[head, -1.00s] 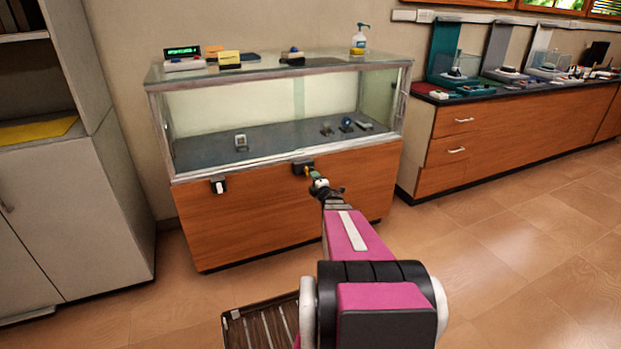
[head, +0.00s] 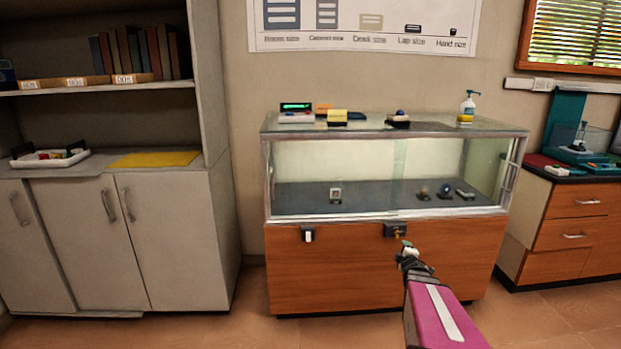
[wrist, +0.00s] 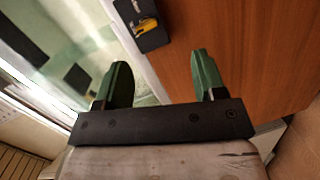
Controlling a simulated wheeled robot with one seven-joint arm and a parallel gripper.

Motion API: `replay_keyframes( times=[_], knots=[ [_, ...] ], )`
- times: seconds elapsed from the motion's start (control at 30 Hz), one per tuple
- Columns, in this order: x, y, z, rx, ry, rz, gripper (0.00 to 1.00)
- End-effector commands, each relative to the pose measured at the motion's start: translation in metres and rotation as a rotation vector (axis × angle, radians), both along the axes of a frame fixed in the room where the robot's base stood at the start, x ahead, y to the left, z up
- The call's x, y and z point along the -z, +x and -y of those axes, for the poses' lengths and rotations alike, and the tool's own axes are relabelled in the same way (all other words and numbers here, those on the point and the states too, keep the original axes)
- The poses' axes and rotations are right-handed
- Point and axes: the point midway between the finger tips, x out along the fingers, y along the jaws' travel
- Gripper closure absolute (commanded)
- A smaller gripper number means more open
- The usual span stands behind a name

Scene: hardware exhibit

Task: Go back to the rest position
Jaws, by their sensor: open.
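My gripper (wrist: 162,80) is open, its two green fingers spread apart with nothing between them in the wrist view. In the head view my gripper (head: 407,246) is small, at the end of my pink arm, in front of the display case's wooden front (head: 345,270). A dark lock box with a yellow piece in it (wrist: 150,27) is on the wooden front, beyond the fingertips and apart from them. The same box (head: 396,230) shows just above my gripper in the head view.
The glass display case (head: 300,165) holds several small items. A second small fitting (head: 308,235) is on its front. A grey cabinet (head: 170,240) with shelves stands at left, a wooden counter (head: 575,235) at right. Tiled floor (head: 350,325) shows in front.

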Motion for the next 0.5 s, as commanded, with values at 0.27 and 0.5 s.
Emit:
replay_keyframes(
  times=[0.27,0.5],
  knots=[
    [0.010,-0.038,-0.046,0.288,0.384,-0.279,0.36],
    [0.022,-0.099,-0.108,0.567,0.705,-0.566,0.36]
  ],
)
